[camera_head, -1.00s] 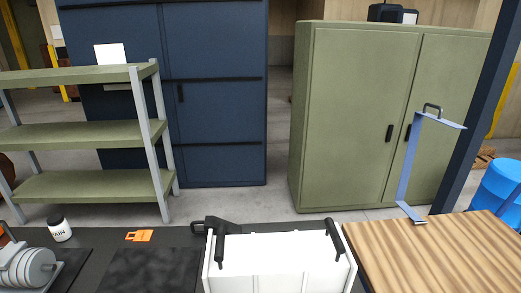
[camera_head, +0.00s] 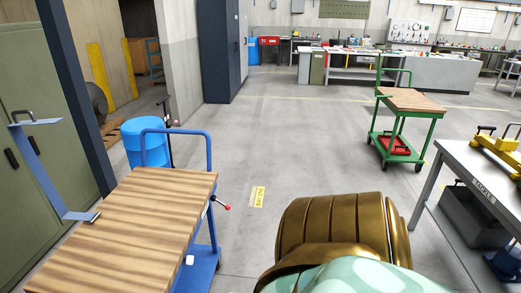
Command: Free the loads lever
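A small lever with a red knob (camera_head: 225,206) sticks out from the right side of the blue cart with a wooden top (camera_head: 140,215). I cannot tell whether this is the loads lever; no label on it is readable. A blue bent metal bracket (camera_head: 40,170) stands at the cart's left edge, with a dark handle at its top. A small white block (camera_head: 189,260) shows at the cart's right edge. Neither gripper is in view.
A blue barrel (camera_head: 143,145) stands behind the cart. A green cart (camera_head: 412,100) with a red item below stands back right. A grey table (camera_head: 470,165) with a yellow tool (camera_head: 497,148) is at the right.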

